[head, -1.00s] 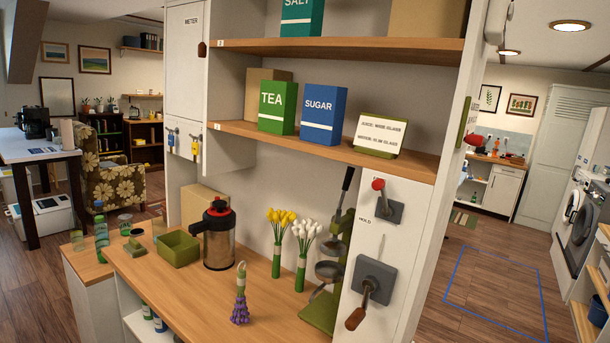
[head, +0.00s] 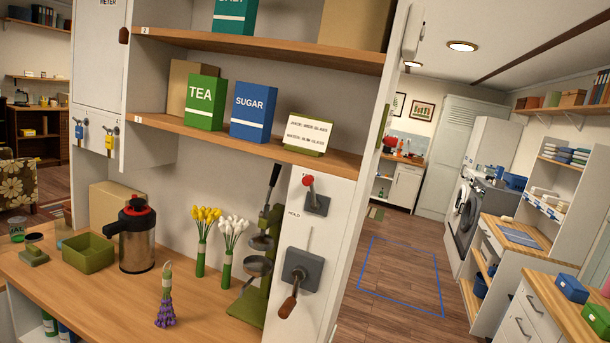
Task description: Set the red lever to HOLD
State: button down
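The red lever (head: 308,182) is a short lever with a red knob on a grey square plate (head: 317,205), on the white end panel of the shelf unit. Its knob points up, toward a small partly hidden label above it. The HOLD label (head: 294,215) is printed on the panel below and left of the plate. Lower on the same panel is a larger grey plate (head: 302,268) with a brown-handled lever (head: 288,307) hanging down. My gripper is not in view.
A green lever press (head: 262,240) stands on the wooden counter (head: 110,290) just left of the panel. Flowers, a steel flask (head: 137,235) and a lavender bunch (head: 165,300) also stand there. Open floor with a blue outlined rectangle (head: 400,275) lies to the right.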

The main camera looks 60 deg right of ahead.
aim_at(308, 180)
jog(key=u, duration=0.05)
jog(key=i, duration=1.1)
jog(key=z, duration=1.9)
